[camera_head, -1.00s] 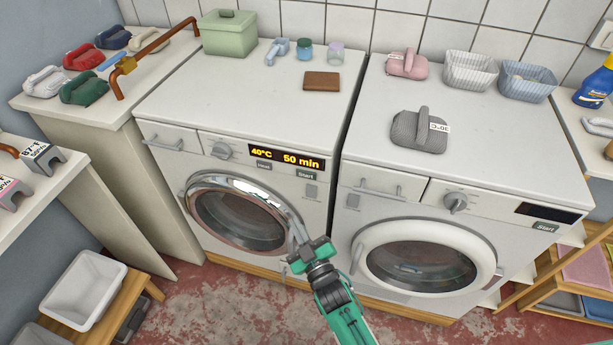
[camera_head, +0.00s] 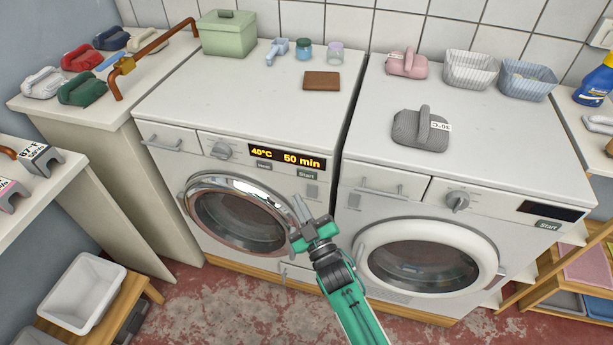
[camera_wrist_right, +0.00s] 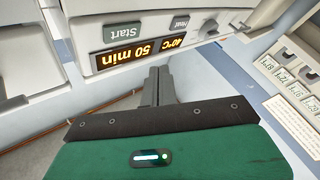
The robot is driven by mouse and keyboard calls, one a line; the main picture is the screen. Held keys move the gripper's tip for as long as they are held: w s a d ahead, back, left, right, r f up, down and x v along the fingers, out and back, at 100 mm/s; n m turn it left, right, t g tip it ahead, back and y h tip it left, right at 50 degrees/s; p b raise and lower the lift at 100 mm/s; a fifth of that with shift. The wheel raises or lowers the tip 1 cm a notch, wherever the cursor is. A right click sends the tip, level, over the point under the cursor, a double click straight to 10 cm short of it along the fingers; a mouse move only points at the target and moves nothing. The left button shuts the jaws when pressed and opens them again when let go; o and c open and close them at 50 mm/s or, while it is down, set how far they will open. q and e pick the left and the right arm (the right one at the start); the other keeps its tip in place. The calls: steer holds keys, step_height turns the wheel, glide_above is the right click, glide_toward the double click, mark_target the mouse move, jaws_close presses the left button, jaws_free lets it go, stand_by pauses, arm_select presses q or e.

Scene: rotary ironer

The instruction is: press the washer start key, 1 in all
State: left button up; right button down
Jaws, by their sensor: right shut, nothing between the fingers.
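The left washing machine (camera_head: 240,75) has a lit panel (camera_head: 286,157) reading 40°C and 50 min. Its dark Start key (camera_head: 306,174) sits just below the panel. The Start key also shows upside down in the right wrist view (camera_wrist_right: 123,32). My right gripper (camera_head: 298,205) is shut and empty, in front of that machine beside the right rim of its chrome door. Its fingertips are below the Start key and apart from it. My left gripper is not in view.
A second machine (camera_head: 470,120) on the right has a dark display and its own Start key (camera_head: 548,225). A heat key (camera_head: 264,166) sits left of the left machine's Start key. The chrome door ring (camera_head: 200,183) is close to my right gripper.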

mark_target(307, 174)
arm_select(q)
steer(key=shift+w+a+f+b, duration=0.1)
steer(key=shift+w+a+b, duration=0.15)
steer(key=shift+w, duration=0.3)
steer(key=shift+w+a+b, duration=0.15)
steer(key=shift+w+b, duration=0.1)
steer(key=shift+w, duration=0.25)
arm_select(e)
steer(key=w, duration=0.1)
steer(key=w+d, duration=0.1)
steer(key=w, duration=0.3)
steer(key=shift+d, duration=0.35)
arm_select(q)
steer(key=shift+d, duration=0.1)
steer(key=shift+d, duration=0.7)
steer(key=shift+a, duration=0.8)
